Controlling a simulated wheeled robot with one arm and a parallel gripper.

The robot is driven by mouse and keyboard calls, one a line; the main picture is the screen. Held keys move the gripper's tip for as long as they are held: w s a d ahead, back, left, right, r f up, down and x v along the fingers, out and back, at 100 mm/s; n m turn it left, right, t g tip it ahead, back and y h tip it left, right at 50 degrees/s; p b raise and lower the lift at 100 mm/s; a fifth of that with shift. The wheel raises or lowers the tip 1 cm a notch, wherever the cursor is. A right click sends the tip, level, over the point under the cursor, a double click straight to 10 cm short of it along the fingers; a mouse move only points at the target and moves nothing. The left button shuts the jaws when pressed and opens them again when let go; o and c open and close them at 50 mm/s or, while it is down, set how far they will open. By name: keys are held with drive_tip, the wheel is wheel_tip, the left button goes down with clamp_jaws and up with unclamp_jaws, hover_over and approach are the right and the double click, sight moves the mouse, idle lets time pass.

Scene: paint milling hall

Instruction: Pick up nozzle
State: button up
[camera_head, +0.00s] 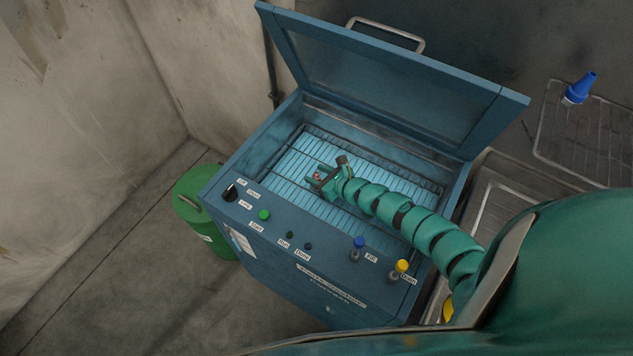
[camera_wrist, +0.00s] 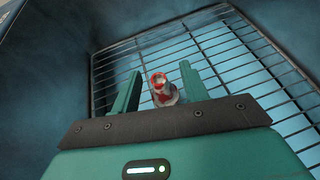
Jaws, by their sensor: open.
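A small nozzle-like piece with red and pale grey parts (camera_wrist: 163,91) lies at the wire rack inside the blue washing cabinet. It shows as a small red spot in the head view (camera_head: 317,175). My gripper (camera_head: 320,178) reaches into the open cabinet, its two green fingers apart. In the wrist view my gripper (camera_wrist: 160,72) has one finger on each side of the piece, with gaps visible. The lower part of the piece is hidden behind the dark gripper edge.
The cabinet's lid (camera_head: 390,80) is raised at the back. Its walls surround my gripper, and its front panel (camera_head: 290,265) carries a knob, buttons and valves. The wire rack (camera_wrist: 225,50) is otherwise bare. A green drum (camera_head: 200,210) stands left, a metal drying rack (camera_head: 610,140) right.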

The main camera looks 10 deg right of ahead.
drive_tip(key=shift+w+a+f+p, duration=0.1)
drive_tip(key=shift+w+a+p, duration=0.2)
drive_tip(key=shift+w+a, duration=0.25)
drive_tip(key=shift+w+a+f, duration=0.2)
drive_tip(key=shift+w+f, duration=0.15)
drive_tip(key=shift+f, duration=0.05)
clamp_jaws()
